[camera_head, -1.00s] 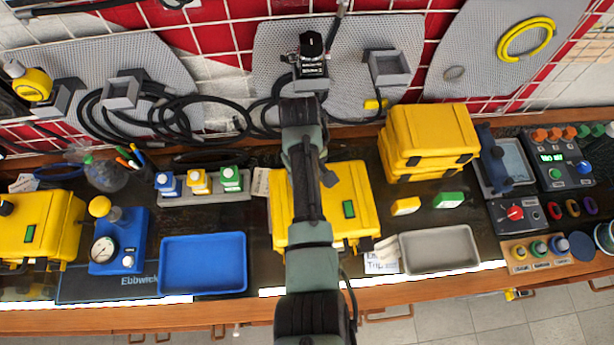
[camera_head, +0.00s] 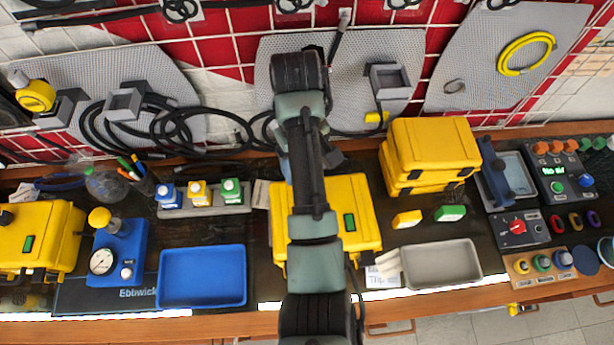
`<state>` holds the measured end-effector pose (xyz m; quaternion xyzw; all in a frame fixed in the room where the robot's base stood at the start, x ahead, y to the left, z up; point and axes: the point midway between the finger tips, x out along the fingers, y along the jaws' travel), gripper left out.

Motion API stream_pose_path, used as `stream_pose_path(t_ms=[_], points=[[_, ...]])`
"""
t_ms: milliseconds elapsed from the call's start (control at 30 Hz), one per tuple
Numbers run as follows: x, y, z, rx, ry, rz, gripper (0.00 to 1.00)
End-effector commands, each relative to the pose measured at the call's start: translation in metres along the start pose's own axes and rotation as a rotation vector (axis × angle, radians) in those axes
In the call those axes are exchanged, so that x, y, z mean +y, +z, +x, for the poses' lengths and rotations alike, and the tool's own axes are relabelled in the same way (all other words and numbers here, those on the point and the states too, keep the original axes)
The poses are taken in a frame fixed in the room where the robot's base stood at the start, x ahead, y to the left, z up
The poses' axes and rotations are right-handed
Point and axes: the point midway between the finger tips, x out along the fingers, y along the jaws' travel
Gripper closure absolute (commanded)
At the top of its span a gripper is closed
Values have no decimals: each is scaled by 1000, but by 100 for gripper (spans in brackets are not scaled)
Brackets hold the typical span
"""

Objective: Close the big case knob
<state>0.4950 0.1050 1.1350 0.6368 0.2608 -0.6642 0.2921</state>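A large yellow case (camera_head: 352,195) with a small green label lies on the bench in the middle, partly hidden behind my arm. Another yellow case (camera_head: 45,225) with a green label is at the left edge, with a small black knob (camera_head: 6,216) on its top left. I cannot tell from this view which knob the task means. My arm rises from the bottom centre over the middle case. My gripper and its fingers are hidden behind the arm; only a dark part shows beside it.
Two stacked yellow cases (camera_head: 432,150) stand right of the middle case. A blue tray (camera_head: 203,305) and a grey tray (camera_head: 440,283) lie near the front edge. A blue gauge block (camera_head: 125,250) is at left. A control box (camera_head: 560,175) with a lit display is at right.

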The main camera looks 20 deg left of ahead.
Motion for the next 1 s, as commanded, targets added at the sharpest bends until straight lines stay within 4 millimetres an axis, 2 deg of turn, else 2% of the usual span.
stream_pose_path(t_ms=[33,200,1000], points=[[0,1,-11,-3,-1,0,23],[0,1,-19,-3,-1,0,23],[0,0,-19,-3,-2,0,23]])
